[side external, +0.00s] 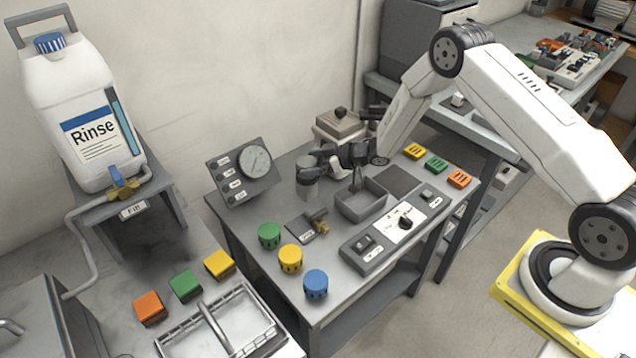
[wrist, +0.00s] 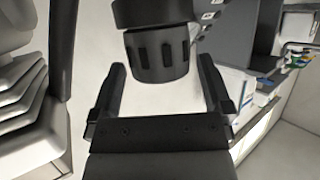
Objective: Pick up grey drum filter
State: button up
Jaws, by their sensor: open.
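The grey drum filter (wrist: 158,55) is a dark, ribbed cylinder with slots around its side. In the wrist view it sits between and just beyond the fingertips of my gripper (wrist: 162,72), which is open with a finger on either side. No clear contact shows. In the side external view my gripper (side external: 312,162) reaches in from the right at the back of the grey table, at the top of a grey cylinder (side external: 307,187). The dark fingers cover much of the filter there, so its exact outline is hard to tell.
A gauge panel (side external: 241,172) stands close left of my gripper. A grey open bin (side external: 361,204) is to the right. Green (side external: 269,235), yellow (side external: 290,258) and blue (side external: 316,283) drums stand along the table's front left. A boxy device (side external: 340,124) is behind.

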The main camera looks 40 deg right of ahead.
jog(key=c, duration=1.1)
jog(key=shift+r, duration=0.1)
jog(key=shift+r, duration=0.65)
jog(key=shift+s+r, duration=1.9)
jog(key=shift+s, duration=0.45)
jog(key=shift+s+r, duration=1.95)
jog(key=shift+s, duration=0.35)
jog(key=shift+s+r, duration=1.9)
jog(key=shift+s, duration=0.45)
